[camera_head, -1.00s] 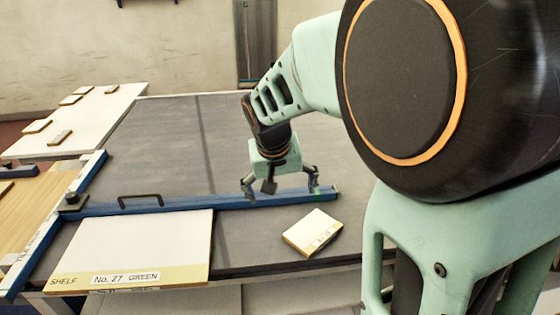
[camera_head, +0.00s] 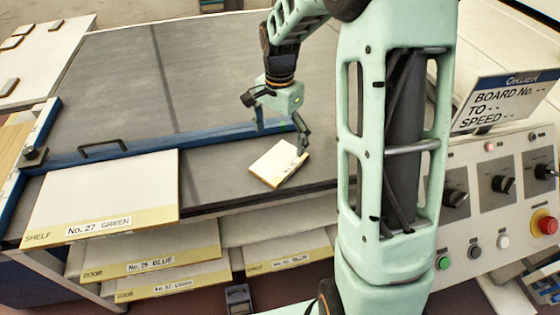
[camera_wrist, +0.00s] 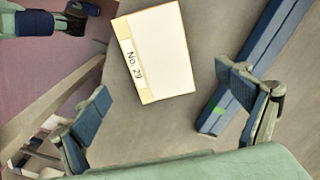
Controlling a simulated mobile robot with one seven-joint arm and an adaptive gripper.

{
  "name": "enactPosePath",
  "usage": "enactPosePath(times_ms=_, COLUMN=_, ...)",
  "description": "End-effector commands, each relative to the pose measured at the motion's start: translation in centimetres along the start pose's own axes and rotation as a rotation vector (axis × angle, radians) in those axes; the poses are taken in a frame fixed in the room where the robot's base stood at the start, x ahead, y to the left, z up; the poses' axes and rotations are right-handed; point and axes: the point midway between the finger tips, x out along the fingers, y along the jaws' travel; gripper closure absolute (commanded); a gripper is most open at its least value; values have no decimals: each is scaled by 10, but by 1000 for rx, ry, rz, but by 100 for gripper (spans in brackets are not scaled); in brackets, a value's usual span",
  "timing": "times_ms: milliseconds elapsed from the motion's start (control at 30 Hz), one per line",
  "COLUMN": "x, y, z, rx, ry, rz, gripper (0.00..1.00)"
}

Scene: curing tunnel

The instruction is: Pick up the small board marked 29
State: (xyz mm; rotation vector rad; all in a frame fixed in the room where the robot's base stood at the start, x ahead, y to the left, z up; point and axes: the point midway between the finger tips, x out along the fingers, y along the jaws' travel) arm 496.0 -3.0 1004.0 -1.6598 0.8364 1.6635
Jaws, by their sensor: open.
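The small board (camera_head: 277,164) is cream-white with a yellowish edge strip and lies flat on the dark grey belt, near its front edge. In the wrist view its label reads "No. 29" on the small board (camera_wrist: 160,55), which sits at the upper middle, tilted slightly. My gripper (camera_head: 281,138) is open and empty, pointing down over the belt just behind and above the board. In the wrist view its two fingers stand wide apart, with the board beyond them and between their lines. The fingers do not appear to touch the board.
A blue bar (camera_head: 190,142) with a black handle crosses the belt, close behind the board and under my gripper. A large board marked No. 27 GREEN (camera_head: 105,190) lies to the left. Shelved boards sit below the front edge. A control panel (camera_head: 500,190) stands at the right.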

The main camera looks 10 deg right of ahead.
Motion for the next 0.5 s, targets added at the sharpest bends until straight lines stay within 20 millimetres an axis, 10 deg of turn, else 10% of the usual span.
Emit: enactPosePath(times_ms=500, x=60, y=3, z=6, rx=-2, ry=0, rz=2, gripper=7)
